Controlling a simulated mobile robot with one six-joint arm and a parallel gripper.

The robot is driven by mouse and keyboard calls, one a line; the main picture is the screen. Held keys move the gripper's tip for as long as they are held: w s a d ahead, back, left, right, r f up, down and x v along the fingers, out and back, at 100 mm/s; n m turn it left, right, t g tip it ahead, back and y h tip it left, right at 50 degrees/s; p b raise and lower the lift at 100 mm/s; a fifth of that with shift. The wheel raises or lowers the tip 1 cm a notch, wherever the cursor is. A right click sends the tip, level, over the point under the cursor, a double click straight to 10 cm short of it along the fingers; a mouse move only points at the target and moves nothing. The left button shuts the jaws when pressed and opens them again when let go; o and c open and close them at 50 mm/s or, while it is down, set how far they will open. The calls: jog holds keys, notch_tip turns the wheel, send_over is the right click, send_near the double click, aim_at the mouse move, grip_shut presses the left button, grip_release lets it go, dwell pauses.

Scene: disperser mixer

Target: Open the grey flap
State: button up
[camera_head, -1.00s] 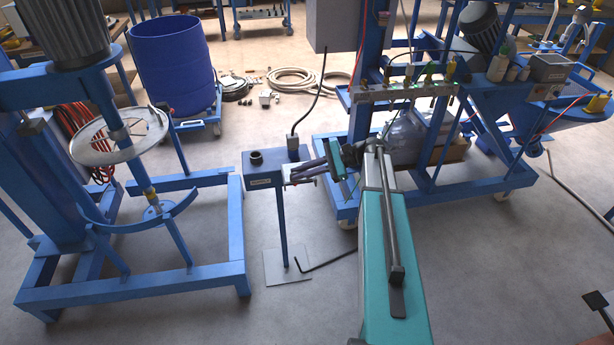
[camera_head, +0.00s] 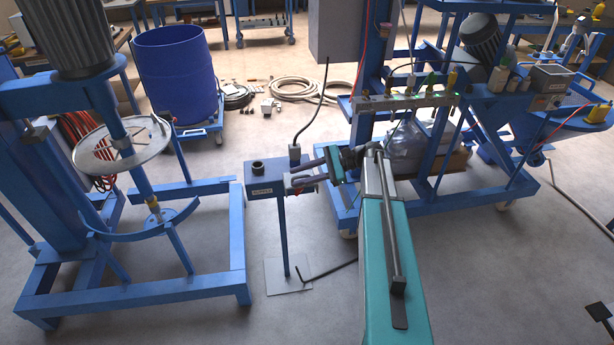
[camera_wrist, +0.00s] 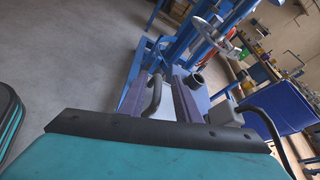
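The grey flap (camera_wrist: 169,104) shows in the wrist view as a grey plate at the small blue stand, with a dark curved handle (camera_wrist: 153,97) on it. In the head view the flap is mostly hidden behind my fingers. My gripper (camera_head: 290,182) is at the right side of the stand's blue box (camera_head: 262,181). Its two purple-grey fingers are apart, one on either side of the handle in the wrist view (camera_wrist: 160,88). I see no grip on the handle; whether a finger touches it I cannot tell.
A dark round socket (camera_head: 257,168) and a grey plug with a black cable (camera_head: 294,153) stand on the box top. A blue mixer frame (camera_head: 238,240) is at left, a blue wheeled rig (camera_head: 450,195) at right.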

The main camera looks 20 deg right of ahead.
dwell(0.3)
jog(key=shift+s+d+r+b, duration=0.1)
jog(key=shift+d+b, duration=0.05)
jog(key=shift+d, duration=0.2)
jog(key=shift+s+d+r+b, duration=0.1)
jog(key=shift+d+b, duration=0.05)
jog(key=shift+d, duration=0.2)
jog(key=b+v, duration=0.3)
jog(key=v, duration=0.9)
jog(key=shift+s+d, duration=0.1)
jog(key=shift+d, duration=0.05)
